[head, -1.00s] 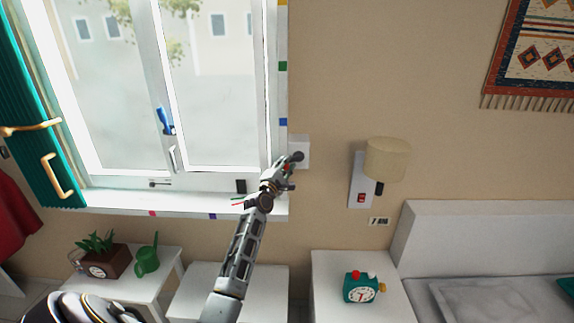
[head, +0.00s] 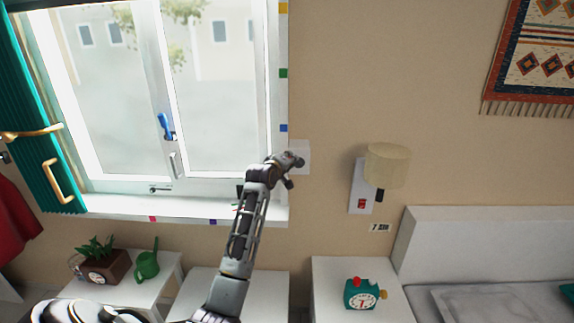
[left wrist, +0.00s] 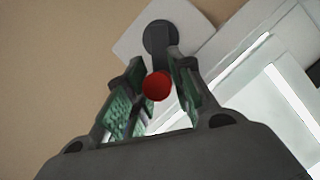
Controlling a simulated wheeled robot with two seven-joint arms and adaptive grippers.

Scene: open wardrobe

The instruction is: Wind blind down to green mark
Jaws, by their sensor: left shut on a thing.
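A crank with a dark hub (left wrist: 160,38) sits on a white wall plate (head: 304,158) just right of the window frame. Its red knob (left wrist: 157,86) shows between the two green-padded fingers in the left wrist view. My left gripper (head: 294,160) is shut on the crank's knob and partly hides the crank in the head view. The green mark (head: 283,73) is on the right side of the window frame, between a yellow mark (head: 283,8) above and a blue mark (head: 283,128) below. I cannot make out the blind's lower edge. My right gripper is not in view.
A lamp (head: 386,166) with a red switch is on the wall right of the crank. The window sill (head: 180,208) and white tables lie below; one holds a teal clock (head: 361,293).

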